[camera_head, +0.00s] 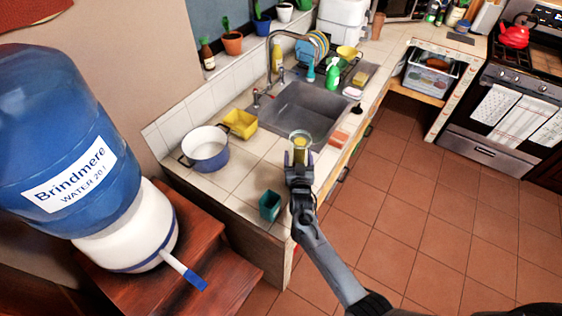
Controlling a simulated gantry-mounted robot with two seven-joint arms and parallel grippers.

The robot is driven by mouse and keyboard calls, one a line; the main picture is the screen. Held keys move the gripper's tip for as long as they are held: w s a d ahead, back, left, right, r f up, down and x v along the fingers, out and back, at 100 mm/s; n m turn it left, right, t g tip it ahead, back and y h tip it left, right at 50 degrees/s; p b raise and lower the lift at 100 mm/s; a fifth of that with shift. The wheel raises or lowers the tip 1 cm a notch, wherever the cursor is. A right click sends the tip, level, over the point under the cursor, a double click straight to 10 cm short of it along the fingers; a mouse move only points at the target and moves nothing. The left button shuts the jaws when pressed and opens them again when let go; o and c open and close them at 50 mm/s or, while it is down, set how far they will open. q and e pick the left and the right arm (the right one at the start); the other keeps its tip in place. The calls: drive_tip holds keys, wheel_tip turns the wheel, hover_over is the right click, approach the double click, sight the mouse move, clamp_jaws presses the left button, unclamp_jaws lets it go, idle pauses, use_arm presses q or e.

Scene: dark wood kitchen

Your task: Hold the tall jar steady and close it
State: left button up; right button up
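A small clear jar with something yellow inside (300,142) stands upright near the front edge of the counter, beside the sink. Its round rim shows from above, but I cannot make out whether a lid is on it. My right gripper (299,158) reaches up from the lower right, with its fingers at the jar's near side and about it. The gripper hides the jar's lower part, and I cannot tell whether the fingers press on it. No separate lid is clear to me. My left gripper is not in view.
The sink (300,108) lies behind the jar. A pot (205,150), a yellow container (240,123) and a teal cup (269,206) stand on the tiled counter to the left. An orange sponge (339,138) lies to the right. A large water dispenser (75,130) fills the left.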

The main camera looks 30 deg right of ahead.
drive_tip(key=c, duration=0.3)
drive_tip(key=shift+r, duration=0.1)
drive_tip(key=shift+c, duration=0.2)
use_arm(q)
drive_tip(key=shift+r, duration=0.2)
use_arm(e)
drive_tip(key=s+d+r, duration=0.5)
drive_tip(key=s+r, duration=0.5)
drive_tip(key=r, duration=0.1)
drive_tip(key=shift+d, duration=0.4)
